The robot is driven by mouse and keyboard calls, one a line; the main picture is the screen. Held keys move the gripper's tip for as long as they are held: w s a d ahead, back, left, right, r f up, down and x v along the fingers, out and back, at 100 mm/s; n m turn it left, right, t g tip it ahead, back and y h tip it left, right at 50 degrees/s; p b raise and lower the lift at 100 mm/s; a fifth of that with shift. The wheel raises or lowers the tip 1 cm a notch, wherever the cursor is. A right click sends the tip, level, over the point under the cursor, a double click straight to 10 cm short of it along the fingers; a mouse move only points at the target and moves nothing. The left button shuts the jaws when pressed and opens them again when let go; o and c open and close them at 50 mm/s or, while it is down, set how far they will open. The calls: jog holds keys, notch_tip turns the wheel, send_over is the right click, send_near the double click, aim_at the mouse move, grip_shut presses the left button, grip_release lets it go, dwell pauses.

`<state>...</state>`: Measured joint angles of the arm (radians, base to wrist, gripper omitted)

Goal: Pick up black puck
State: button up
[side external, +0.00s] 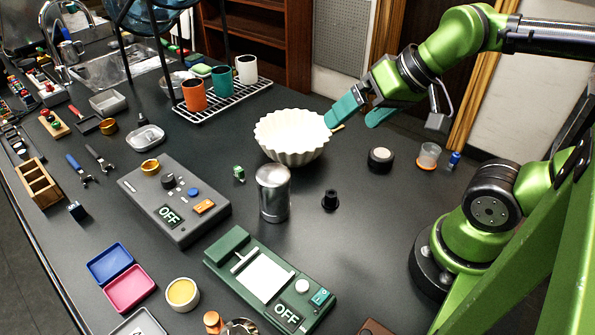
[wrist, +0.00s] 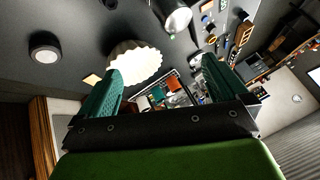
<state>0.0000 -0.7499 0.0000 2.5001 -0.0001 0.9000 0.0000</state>
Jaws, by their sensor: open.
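The black puck (side external: 380,159) is a short black cylinder with a pale disc on top. It sits flat on the dark counter, right of the white fluted bowl (side external: 291,137). In the wrist view the puck (wrist: 45,48) is at the upper left, outside the jaws. My gripper (side external: 353,122) has teal fingers spread apart with nothing between them. It is raised above the counter, beside the bowl's right rim and up and left of the puck. In the wrist view my gripper (wrist: 162,70) has one finger overlapping the lower edge of the bowl (wrist: 134,62).
A clear cup with an orange base (side external: 428,157) and a small blue item (side external: 454,160) stand right of the puck. A small black part (side external: 330,200) and a metal canister (side external: 273,194) stand in front. The counter around the puck is mostly clear.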

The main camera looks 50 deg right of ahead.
jog(key=m+g+h, duration=0.2)
jog(key=m+g, duration=0.5)
jog(key=m, duration=2.1)
send_over(382, 153)
notch_tip(382, 153, down, 7)
jog(key=f, duration=1.1)
jog(key=shift+w+a+f, duration=0.1)
jog(key=shift+w+a, duration=0.05)
jog(key=shift+a, duration=0.2)
jog(key=shift+d+f, duration=0.2)
jog(key=shift+f, duration=1.2)
jog(key=shift+d+f, duration=0.2)
jog(key=shift+f, duration=1.15)
